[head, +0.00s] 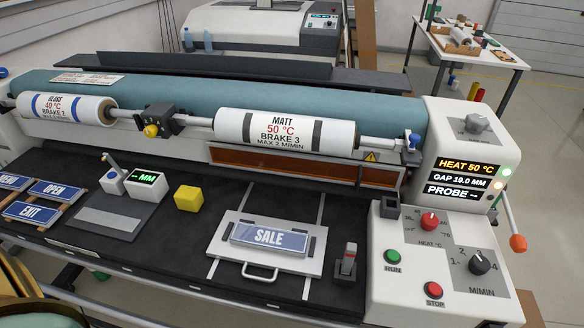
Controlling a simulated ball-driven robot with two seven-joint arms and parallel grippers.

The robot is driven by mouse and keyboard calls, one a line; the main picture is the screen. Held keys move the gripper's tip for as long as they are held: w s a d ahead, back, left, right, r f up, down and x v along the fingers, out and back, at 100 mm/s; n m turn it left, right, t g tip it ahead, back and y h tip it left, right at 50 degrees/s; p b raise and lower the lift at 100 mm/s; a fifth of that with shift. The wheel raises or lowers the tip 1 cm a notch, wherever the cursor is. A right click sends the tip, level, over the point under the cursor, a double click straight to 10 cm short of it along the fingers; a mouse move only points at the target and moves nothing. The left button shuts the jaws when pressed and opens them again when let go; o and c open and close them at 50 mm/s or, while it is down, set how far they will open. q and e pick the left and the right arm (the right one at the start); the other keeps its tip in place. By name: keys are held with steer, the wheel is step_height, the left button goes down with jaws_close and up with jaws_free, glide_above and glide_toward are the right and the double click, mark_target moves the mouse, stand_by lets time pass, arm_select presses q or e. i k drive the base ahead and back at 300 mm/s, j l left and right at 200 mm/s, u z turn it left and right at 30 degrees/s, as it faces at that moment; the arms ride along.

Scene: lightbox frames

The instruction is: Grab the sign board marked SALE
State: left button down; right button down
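The blue sign board marked SALE (269,237) lies flat on a pale tray (225,237) at the front middle of the laminator bed. The tray has a white handle (273,273) on its near side. The SALE board looks clear of other things and nothing covers it. Neither of my grippers shows in the head view.
A yellow block (188,198) sits left of the tray, and a grey lever switch (347,260) right of it. The control panel (400,290) stands at right. Rollers (285,131) span behind.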

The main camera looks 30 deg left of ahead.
mark_target(283, 242)
steer(key=i+j+u, duration=0.1)
steer(key=u, duration=0.95)
steer(key=j+z, duration=0.35)
steer(key=k+j+z, duration=0.15)
steer(key=j+z, duration=0.2)
steer(key=j, duration=0.15)
steer(key=k+j+z, duration=0.1)
steer(key=j+z, duration=0.25)
